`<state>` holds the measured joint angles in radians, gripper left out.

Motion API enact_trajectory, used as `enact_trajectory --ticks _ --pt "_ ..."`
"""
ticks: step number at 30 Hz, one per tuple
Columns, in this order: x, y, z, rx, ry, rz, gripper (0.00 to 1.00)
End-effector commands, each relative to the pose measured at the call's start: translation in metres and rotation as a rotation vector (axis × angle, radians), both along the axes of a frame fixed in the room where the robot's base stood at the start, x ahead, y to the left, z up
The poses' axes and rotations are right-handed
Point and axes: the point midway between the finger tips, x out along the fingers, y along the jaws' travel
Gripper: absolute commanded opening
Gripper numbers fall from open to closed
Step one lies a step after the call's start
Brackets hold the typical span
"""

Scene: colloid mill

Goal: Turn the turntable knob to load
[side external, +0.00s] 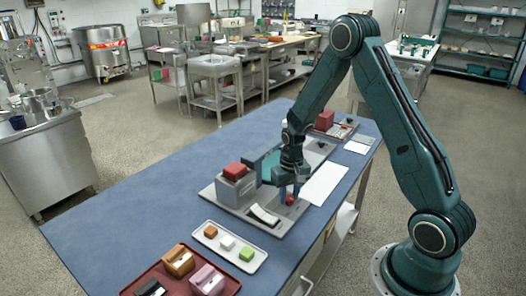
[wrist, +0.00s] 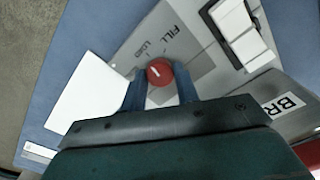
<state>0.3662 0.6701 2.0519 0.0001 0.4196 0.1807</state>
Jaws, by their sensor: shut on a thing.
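The red turntable knob (wrist: 160,72) with a short white pointer mark sits on a grey plate (wrist: 203,62) printed FILL and LOAD. In the wrist view the LOAD print is the nearer to the knob, with FILL beyond it. Which print the pointer faces is hard to tell. My gripper (wrist: 161,84) has its two blue fingers on either side of the knob, shut on it. In the side external view my gripper (side external: 289,192) points down at the plate, and the knob (side external: 290,200) shows low between the fingers.
A grey block with a red top (side external: 236,170) and a light curved part (side external: 264,214) stand left of my gripper. A white sheet (side external: 325,184) lies to the right. A white tray (side external: 212,246) with small cubes and a red tray (side external: 128,288) are in front. The blue table's left side is clear.

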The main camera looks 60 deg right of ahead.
Motion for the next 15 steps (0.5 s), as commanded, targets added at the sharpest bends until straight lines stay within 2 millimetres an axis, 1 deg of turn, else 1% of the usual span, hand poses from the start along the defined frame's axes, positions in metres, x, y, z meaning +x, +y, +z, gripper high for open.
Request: enact_trajectory --ticks 6,15 --pt "0.0000 0.0000 0.0001 0.000 0.000 0.109 0.08" --pt "0.0000 0.0000 0.0001 0.000 0.000 0.156 0.08"
